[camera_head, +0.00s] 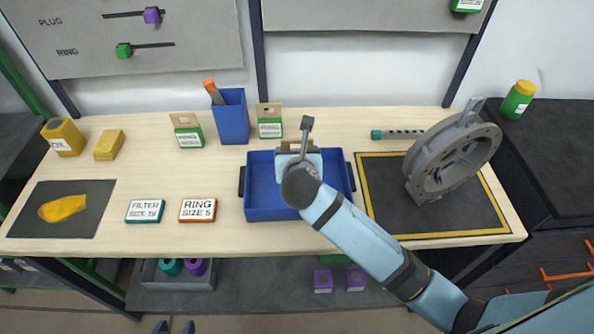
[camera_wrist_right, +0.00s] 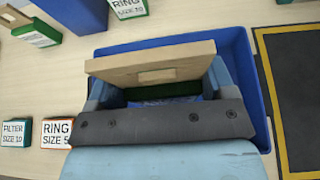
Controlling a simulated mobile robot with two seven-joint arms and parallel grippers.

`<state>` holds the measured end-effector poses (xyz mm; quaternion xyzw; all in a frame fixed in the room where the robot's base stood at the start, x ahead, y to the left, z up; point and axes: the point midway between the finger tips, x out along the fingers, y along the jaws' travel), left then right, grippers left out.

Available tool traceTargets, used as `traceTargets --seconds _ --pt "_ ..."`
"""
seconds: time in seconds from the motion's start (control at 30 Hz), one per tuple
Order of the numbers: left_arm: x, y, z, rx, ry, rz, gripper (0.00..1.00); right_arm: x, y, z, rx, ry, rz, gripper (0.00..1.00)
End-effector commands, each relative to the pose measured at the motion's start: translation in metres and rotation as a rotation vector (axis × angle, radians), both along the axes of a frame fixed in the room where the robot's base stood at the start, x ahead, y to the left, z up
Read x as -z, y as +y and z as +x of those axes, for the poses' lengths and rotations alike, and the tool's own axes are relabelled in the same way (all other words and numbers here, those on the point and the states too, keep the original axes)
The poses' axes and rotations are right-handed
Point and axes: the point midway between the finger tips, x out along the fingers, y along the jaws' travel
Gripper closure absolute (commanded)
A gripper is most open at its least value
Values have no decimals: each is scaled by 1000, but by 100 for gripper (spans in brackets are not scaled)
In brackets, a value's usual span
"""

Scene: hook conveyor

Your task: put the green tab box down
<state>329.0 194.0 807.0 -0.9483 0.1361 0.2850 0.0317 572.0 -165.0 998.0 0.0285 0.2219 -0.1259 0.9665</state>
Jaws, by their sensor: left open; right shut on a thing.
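The green tab box (camera_wrist_right: 165,91), with a tan holed tab (camera_wrist_right: 150,68), is between the fingers of my right gripper (camera_head: 300,158). In the head view only its tan tab (camera_head: 296,146) shows clearly; the gripper hides most of the rest. The gripper is shut on the box, over the blue tray (camera_head: 265,208). I cannot tell whether the box touches the tray floor. My left gripper (camera_head: 174,327) shows only its fingertips at the bottom edge of the head view, apart and empty, away from the tabletop.
Two similar tab boxes (camera_head: 187,131) (camera_head: 269,121) stand behind the tray, beside a blue bin (camera_head: 232,118). A filter box (camera_head: 145,211) and a ring box (camera_head: 198,210) lie left of it. A grey flanged housing (camera_head: 452,160) stands on the yellow-edged mat (camera_head: 385,195) at right.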

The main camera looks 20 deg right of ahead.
Motion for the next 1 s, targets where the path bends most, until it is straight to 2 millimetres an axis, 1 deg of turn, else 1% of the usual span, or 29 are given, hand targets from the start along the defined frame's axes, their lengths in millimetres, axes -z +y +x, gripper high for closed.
traceTargets --seconds 0.03,0.23,0.4,0.47,0.87,0.9,0.97,1.0 --pt "1 0 0 0 0 0 46 7 0 0 1 1 0 48" --pt "3 0 0 0 0 0 46 20 0 0 1 0 0 48" --pt "6 0 0 1 0 -1 46 46 1 0 1 2 0 48" --pt "7 -1 0 1 0 -1 46 53 0 0 1 1 0 48" --pt "4 -1 0 1 1 -2 46 57 0 0 0 0 0 48" --pt "5 -1 0 1 1 -2 46 58 0 0 0 -1 1 15" --pt "5 -1 0 1 1 -2 46 58 0 0 0 -1 1 1" --pt "5 -1 -1 1 1 -2 46 58 0 0 0 -1 1 0"
